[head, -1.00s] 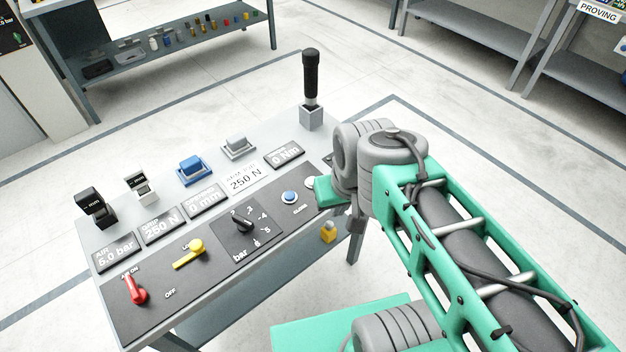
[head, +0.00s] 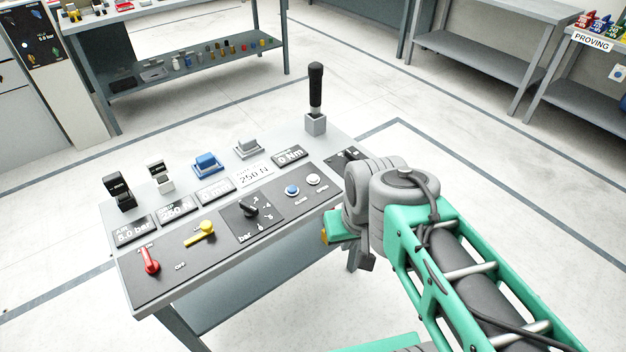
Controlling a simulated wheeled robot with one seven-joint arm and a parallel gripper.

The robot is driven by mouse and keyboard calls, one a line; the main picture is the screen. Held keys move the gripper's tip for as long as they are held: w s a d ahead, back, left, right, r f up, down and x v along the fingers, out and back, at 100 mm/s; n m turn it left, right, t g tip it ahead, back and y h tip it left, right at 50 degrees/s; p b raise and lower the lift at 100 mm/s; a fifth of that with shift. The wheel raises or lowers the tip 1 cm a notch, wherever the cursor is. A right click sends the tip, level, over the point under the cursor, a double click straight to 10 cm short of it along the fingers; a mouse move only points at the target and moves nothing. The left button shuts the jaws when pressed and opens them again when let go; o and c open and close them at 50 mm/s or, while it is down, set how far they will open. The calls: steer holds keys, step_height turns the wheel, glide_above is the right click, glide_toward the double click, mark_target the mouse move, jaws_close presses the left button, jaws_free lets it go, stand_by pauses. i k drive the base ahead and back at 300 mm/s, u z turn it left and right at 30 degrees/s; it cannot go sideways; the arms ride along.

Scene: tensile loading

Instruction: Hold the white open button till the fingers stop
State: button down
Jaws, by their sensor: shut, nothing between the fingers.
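The white open button (head: 313,180) is a round cap at the right end of the sloped console panel, right of the blue close button (head: 292,190). It is in clear view, and nothing touches it. My gripper (head: 338,227) shows as a green end piece below and right of the white button, apart from it, beside the console's front right edge. Its fingertips are hard to make out; it is shut and holds nothing.
The console (head: 215,290) also bears a yellow lever (head: 201,232), a red lever (head: 149,261), a black dial (head: 250,208) and an upright black handle (head: 315,90). Benches stand at the back. The floor right of the console is clear.

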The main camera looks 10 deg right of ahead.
mark_target(313, 177)
steer(key=u, duration=0.9)
steer(key=i, duration=0.7)
steer(key=z, duration=0.1)
